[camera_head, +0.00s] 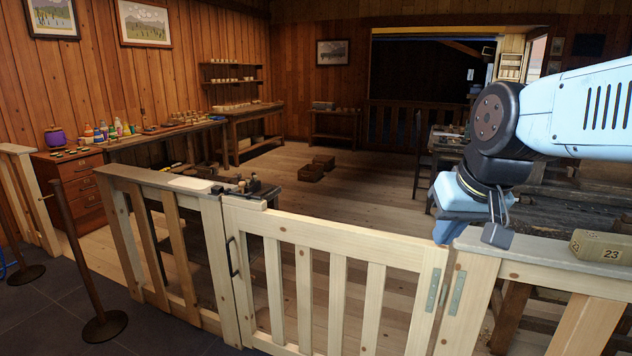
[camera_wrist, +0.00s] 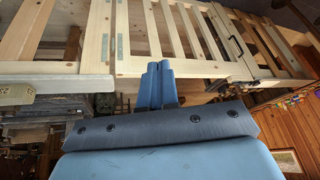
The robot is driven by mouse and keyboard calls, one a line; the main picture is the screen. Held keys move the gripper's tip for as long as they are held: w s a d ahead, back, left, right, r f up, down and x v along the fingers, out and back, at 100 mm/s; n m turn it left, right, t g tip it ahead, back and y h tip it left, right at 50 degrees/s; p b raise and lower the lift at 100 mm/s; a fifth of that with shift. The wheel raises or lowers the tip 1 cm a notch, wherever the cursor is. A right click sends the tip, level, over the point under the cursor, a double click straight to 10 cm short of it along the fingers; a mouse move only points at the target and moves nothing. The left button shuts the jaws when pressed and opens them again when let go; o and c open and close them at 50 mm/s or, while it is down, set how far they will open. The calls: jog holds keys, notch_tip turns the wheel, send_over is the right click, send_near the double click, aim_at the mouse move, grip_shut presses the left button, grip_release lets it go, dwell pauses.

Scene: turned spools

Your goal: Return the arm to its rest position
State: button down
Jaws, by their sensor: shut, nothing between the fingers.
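My arm is the light blue and black one reaching in from the right edge of the head view. My gripper (camera_head: 446,226) points down and left above the right end of the wooden gate (camera_head: 300,232). In the wrist view, my gripper (camera_wrist: 158,68) shows two blue fingers pressed together with nothing between them. The gate's bars and metal hinge plates show behind the fingers in the wrist view.
A counter with a box marked 23 (camera_head: 600,248) lies under my arm at the right. A post (camera_head: 80,250) stands at the left. The wooden floor (camera_head: 330,195) behind the gate is mostly clear.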

jog(key=shift+h, duration=0.5)
jog(key=shift+s+d+f, duration=0.2)
jog(key=shift+s+d, duration=0.55)
jog(key=shift+s, duration=0.05)
jog(key=shift+s+d+f, duration=0.2)
jog(key=shift+s+d, duration=0.55)
